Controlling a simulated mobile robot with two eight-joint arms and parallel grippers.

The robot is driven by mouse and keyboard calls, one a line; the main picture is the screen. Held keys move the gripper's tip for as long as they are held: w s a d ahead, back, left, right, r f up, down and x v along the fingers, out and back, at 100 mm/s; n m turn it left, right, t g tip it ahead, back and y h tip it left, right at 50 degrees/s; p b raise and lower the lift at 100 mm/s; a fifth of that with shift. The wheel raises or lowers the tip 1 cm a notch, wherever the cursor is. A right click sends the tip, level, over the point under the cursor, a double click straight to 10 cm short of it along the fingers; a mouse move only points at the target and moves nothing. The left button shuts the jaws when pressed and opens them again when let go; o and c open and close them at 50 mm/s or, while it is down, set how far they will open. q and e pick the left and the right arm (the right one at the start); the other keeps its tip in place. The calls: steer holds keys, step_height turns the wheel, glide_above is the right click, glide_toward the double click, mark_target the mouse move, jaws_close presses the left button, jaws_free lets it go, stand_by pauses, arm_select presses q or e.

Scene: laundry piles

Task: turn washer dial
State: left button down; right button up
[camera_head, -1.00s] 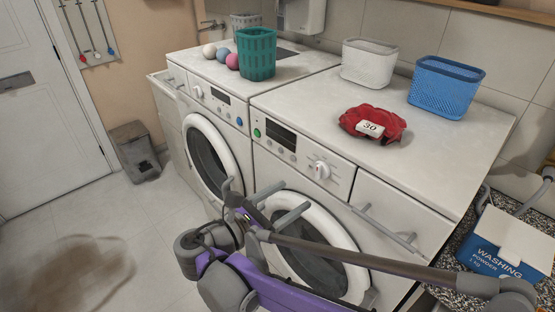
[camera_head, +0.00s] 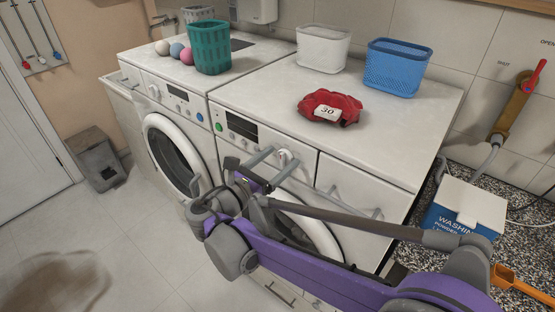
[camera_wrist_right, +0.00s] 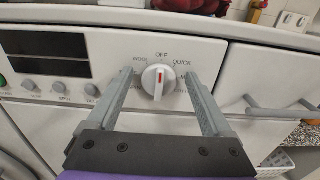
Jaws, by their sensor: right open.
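The washer dial (camera_wrist_right: 158,80) is a round white knob on the right washer's white front panel. Its red mark points up toward OFF, with WOOL to the left and QUICK to the right. In the head view the dial (camera_head: 285,157) is partly hidden by my fingers. My right gripper (camera_wrist_right: 159,75) is open, its two grey fingers on the left and right of the dial with gaps visible beside it. In the head view the right gripper (camera_head: 278,160) reaches the panel of the right washer (camera_head: 400,150). My left gripper is not in view.
A drawer handle (camera_head: 350,203) sits right of the dial, a dark display (camera_head: 242,126) left. On top are a red cloth (camera_head: 345,108) tagged 30, a white basket (camera_head: 323,48) and a blue basket (camera_head: 397,68). A washing powder box (camera_head: 470,205) stands at right.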

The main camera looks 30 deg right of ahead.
jaws_close()
stand_by(0.4)
steer(key=m, duration=0.3)
steer(key=shift+s+d+p, duration=0.1)
steer(key=shift+s+p, duration=0.05)
steer(key=shift+p, duration=0.2)
steer(key=shift+s+f+m+p, duration=0.1)
steer(key=shift+m+p, duration=0.05)
steer(key=shift+m, duration=1)
steer(key=shift+s+f+m+p, duration=0.1)
steer(key=shift+m+p, duration=0.05)
steer(key=shift+m, duration=1)
jaws_free()
